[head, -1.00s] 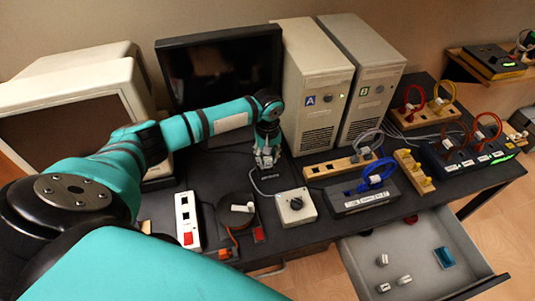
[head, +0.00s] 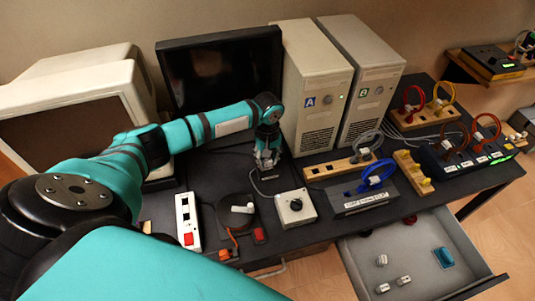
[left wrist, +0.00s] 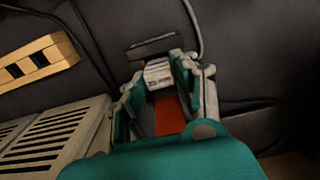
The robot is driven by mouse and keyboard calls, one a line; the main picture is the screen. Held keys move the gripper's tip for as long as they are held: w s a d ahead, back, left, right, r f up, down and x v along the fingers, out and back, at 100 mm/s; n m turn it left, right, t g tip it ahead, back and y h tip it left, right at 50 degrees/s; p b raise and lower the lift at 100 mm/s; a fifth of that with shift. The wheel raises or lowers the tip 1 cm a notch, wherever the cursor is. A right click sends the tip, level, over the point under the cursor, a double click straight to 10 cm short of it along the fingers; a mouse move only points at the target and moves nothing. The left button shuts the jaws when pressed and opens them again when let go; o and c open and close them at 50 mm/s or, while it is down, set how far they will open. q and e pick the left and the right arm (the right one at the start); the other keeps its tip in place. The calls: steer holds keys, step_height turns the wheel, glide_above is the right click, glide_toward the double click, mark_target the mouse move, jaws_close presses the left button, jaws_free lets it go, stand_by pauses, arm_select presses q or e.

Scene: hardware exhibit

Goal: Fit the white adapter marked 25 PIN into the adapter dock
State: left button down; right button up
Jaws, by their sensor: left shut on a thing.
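My left gripper (head: 267,160) points down at the table in front of the black monitor and beside tower A. In the left wrist view its fingers (left wrist: 157,85) are shut on a small white adapter (left wrist: 158,72) with dark print, too small to read. A dark block (left wrist: 153,46), which looks like the adapter dock, lies just beyond the adapter. I cannot tell whether the adapter touches it or sits in it. An orange strip (left wrist: 169,115) shows between the fingers. In the head view the gripper mostly hides the adapter. My right gripper is out of view.
Computer towers A (head: 316,98) and B (head: 362,92) stand close on the right. A grey dial box (head: 295,207), a white power strip (head: 187,221) and a wooden socket block (head: 338,168) are near. The open drawer (head: 372,252) holds small loose parts.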

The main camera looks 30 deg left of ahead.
mark_target(267, 160)
arm_select(q)
steer(key=shift+f, duration=0.35)
stand_by(0.5)
steer(key=shift+c, duration=1.4)
jaws_free()
step_height(267, 160, up, 8)
steer(key=p, duration=0.9)
steer(key=shift+f, duration=0.2)
